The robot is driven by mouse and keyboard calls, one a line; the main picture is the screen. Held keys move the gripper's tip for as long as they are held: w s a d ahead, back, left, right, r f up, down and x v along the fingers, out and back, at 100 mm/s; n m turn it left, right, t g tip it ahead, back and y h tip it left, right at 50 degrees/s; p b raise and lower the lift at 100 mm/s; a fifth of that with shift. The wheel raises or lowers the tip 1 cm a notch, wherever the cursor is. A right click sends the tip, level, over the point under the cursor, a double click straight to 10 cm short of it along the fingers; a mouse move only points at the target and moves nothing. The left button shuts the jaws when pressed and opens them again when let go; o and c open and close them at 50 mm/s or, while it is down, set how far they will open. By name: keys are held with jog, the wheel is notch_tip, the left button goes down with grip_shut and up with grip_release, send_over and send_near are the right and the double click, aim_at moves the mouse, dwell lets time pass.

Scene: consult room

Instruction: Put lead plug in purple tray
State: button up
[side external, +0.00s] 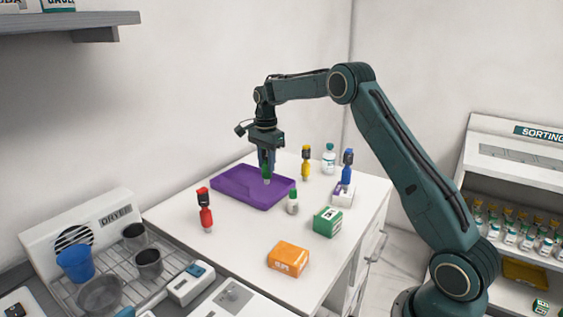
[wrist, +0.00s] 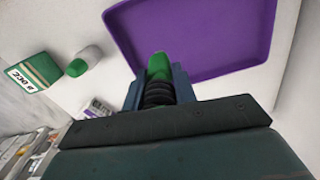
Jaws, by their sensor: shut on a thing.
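My gripper (side external: 267,163) is shut on a green lead plug (side external: 267,174), which points down. In the wrist view the green plug (wrist: 159,66) shows its green end and black ribbed part between the fingers (wrist: 160,92). The purple tray (side external: 225,181) lies flat on the white table, and the plug appears above its right part in the side view. In the wrist view the plug's tip overlaps the edge of the purple tray (wrist: 200,35). I cannot tell the exact height of the plug over the tray.
A red plug (side external: 206,215), a yellow plug (side external: 306,164) and a blue plug (side external: 347,168) stand upright. A drying rack (side external: 115,285) is front left.

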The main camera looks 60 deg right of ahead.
jog(key=shift+f, duration=1.5)
jog(key=o, duration=1)
jog(key=shift+f, duration=0.15)
jog(key=shift+c, duration=0.2)
notch_tip(320, 180, up, 12)
jog(key=shift+r, duration=0.2)
